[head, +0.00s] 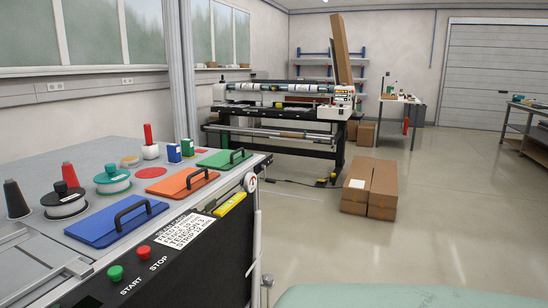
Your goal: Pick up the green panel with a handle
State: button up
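The green panel (222,159) lies flat on the grey machine top, at the far right end of a row of three panels. A black handle (237,155) stands up near its right edge. An orange panel (180,183) and a blue panel (112,221) with similar black handles lie nearer, to its left. My gripper is not in view.
START and STOP buttons (143,252) are on the front face. Cardboard boxes (383,190) sit on the floor beyond. Open floor lies right of the machine.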

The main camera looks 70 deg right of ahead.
aim_at(224, 160)
jog(key=z, duration=1.8)
jog(key=i+l+u, duration=0.1)
jog(key=i+l, duration=0.25)
jog(key=i+l+u, duration=0.1)
jog(key=i+l, duration=0.25)
jog(key=i+l+u, duration=0.1)
jog(key=i+l, duration=0.2)
jog(key=l, duration=0.15)
jog(key=i+l+u, duration=0.1)
jog(key=i+l, duration=0.25)
jog(key=i+l+u, duration=0.1)
jog(key=i+l, duration=0.15)
jog(key=l, duration=0.3)
jog(key=i+l+u, duration=0.1)
jog(key=i+l, duration=0.2)
jog(key=l, duration=0.15)
jog(key=i+j, duration=0.2)
jog(key=j, duration=0.2)
jog(key=i+j, duration=0.15)
jog(key=j, duration=0.25)
jog(key=i+j, duration=0.2)
jog(key=j, duration=0.2)
